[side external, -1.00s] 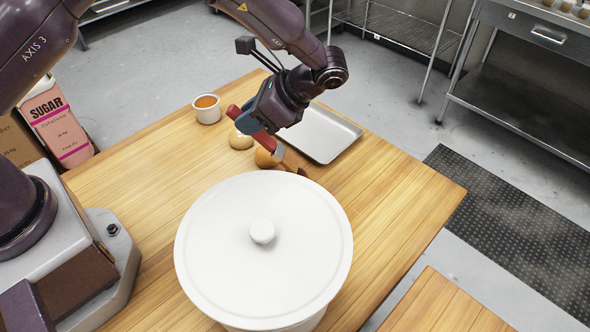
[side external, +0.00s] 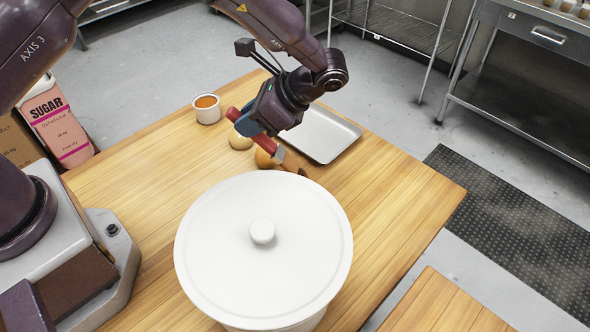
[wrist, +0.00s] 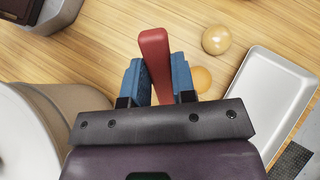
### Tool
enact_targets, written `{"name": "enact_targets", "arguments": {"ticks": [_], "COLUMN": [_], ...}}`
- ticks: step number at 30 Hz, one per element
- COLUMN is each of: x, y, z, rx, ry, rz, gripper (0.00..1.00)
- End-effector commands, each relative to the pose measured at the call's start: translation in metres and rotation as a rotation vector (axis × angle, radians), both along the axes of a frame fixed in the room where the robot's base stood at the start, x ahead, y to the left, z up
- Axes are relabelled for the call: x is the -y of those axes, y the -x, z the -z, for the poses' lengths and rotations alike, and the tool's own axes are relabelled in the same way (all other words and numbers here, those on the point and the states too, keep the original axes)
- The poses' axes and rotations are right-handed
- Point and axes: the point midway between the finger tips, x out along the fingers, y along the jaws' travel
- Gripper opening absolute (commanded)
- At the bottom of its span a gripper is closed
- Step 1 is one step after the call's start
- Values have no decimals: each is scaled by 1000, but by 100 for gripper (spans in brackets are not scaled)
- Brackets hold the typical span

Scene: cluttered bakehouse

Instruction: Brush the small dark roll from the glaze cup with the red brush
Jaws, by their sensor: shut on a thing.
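My gripper (side external: 258,122) is shut on the red brush (side external: 266,142). Its blue fingers clamp the red handle, which also shows upright between them in the wrist view (wrist: 154,62). The brush slants down to the right, its lower end by the rolls and behind the pot lid. A pale roll (side external: 240,141) and a more golden roll (side external: 264,159) lie under and beside it. A dark brown patch (side external: 292,166) shows at the brush's lower end; I cannot tell whether it is bristles or the small dark roll. The white glaze cup (side external: 207,115) holds orange glaze, left of the gripper.
A large white lidded pot (side external: 262,272) stands in front, close to the brush's lower end, and hides part of the table. A grey metal tray (side external: 325,138) lies empty behind the gripper. The wooden table (side external: 400,205) is clear on the right.

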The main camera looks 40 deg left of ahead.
Motion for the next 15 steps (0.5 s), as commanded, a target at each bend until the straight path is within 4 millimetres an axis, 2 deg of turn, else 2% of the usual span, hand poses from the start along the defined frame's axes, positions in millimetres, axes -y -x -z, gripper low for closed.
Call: {"name": "enact_targets", "arguments": {"ticks": [6, 15], "x": [-5, 2], "y": [-5, 4], "z": [1, 0], "rx": [-1, -2], "ry": [-3, -1], "rz": [-1, 1], "gripper": [8, 8]}}
